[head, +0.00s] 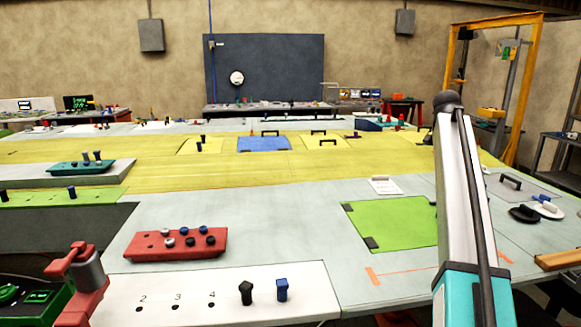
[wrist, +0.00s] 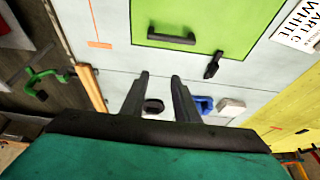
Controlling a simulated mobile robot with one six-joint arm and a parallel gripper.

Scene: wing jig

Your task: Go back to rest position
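My gripper (wrist: 160,76) shows in the wrist view with its two dark fingers apart and nothing held between them. It is over the grey wing surface, near a green panel (wrist: 208,22) with black handles. A round black piece (wrist: 153,105) lies on the surface beyond the fingers, with a blue piece (wrist: 203,104) and a white block (wrist: 231,107) to its right. In the head view my arm rises at the right and the gripper is not clearly visible behind it.
The green panel (head: 395,226) lies left of my arm. A red block with pegs (head: 178,244) and a white board with numbered holes (head: 215,292) are at the front left. A yellow gantry (head: 530,90) stands at the back right. An orange bar (head: 560,260) lies at the right edge.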

